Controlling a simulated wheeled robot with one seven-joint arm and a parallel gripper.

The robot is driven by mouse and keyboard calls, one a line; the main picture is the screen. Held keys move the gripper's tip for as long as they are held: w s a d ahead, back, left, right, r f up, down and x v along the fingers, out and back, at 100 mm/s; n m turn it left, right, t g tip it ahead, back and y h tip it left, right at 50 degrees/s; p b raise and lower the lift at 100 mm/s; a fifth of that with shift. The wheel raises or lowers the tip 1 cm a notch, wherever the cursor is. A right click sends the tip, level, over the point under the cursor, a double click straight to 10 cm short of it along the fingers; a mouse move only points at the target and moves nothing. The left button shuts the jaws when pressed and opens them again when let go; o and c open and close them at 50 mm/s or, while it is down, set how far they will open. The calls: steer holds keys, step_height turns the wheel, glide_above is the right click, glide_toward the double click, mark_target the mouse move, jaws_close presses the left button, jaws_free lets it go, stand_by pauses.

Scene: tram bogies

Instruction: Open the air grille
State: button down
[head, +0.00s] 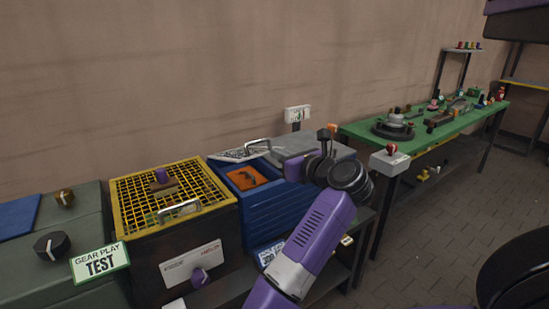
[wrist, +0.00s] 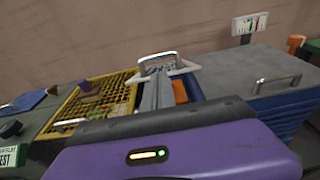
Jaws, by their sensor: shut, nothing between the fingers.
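A yellow mesh grille (head: 130,205) lies flat over a dark box, with a metal handle (head: 180,208) near its front edge and a small purple-topped knob (head: 161,178) on it. The grille also shows at the left of the wrist view (wrist: 67,108). I cannot tell for sure which of the two is the air grille. My gripper (wrist: 157,88) is shut and empty, above the bin and close to the pale handle; contact is unclear.
An orange cloth (head: 249,178) lies in the bin. A grey lid (wrist: 245,70) with a handle (wrist: 277,83) lies to the right. A white card panel (head: 190,264) with a purple knob is on the dark box front. A green table (head: 435,122) with parts stands farther right.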

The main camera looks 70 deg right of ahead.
steer(key=x, duration=0.7)
steer(key=shift+w, duration=0.2)
steer(key=shift+d, duration=0.15)
